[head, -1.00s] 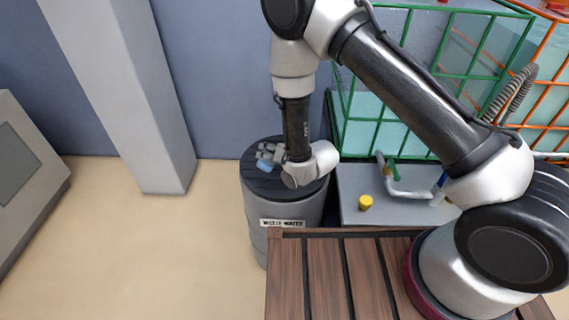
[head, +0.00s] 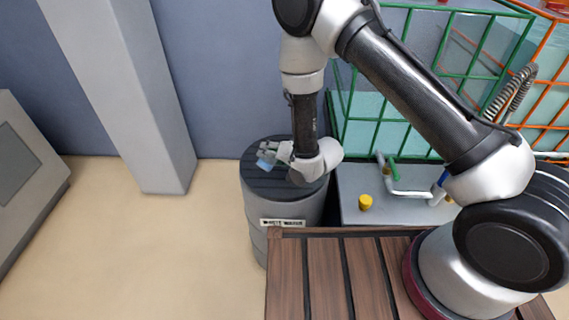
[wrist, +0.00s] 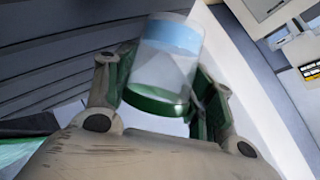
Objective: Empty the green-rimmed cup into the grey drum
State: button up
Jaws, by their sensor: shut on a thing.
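My gripper (head: 272,152) is shut on the green-rimmed cup (head: 265,162) and holds it over the top of the grey drum (head: 284,205). In the wrist view my gripper (wrist: 160,95) has a finger on each side of the cup (wrist: 165,65). The cup is see-through, with a green band at its near end and pale blue toward its far end. It looks tilted; I cannot tell whether liquid is left in it. The drum has a dark slatted top and a "WASTE WATER" label. Its opening cannot be made out.
A wooden slatted bench (head: 325,285) stands in front of the drum. A grey pillar (head: 125,90) is at left; the floor between is clear.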

jog(key=shift+r+m+g, duration=0.15)
jog(key=shift+m+g, duration=0.15)
dwell(0.4)
jog(key=shift+w+d+f+m+g+y, duration=0.15)
jog(key=shift+f+m+g+y, duration=0.15)
jog(key=shift+f+m+y, duration=0.3)
dwell(0.4)
jog(key=shift+w+d+r+m+y+p, duration=0.1)
jog(key=shift+r+m+y+p, duration=0.2)
jog(key=shift+m+y+p, duration=0.15)
dwell(0.8)
jog(key=shift+w+d+f+m+g+y+p, duration=0.4)
jog(key=shift+w+d+f+m+g+y, duration=0.05)
jog(key=shift+w+d+f+g, duration=0.1)
dwell(0.8)
jog(key=shift+w+d+r+m+g+y+p, duration=0.2)
jog(key=shift+m+g+y+p, duration=0.15)
jog(key=shift+m+y, duration=0.25)
dwell(1.0)
jog(key=shift+s, duration=0.1)
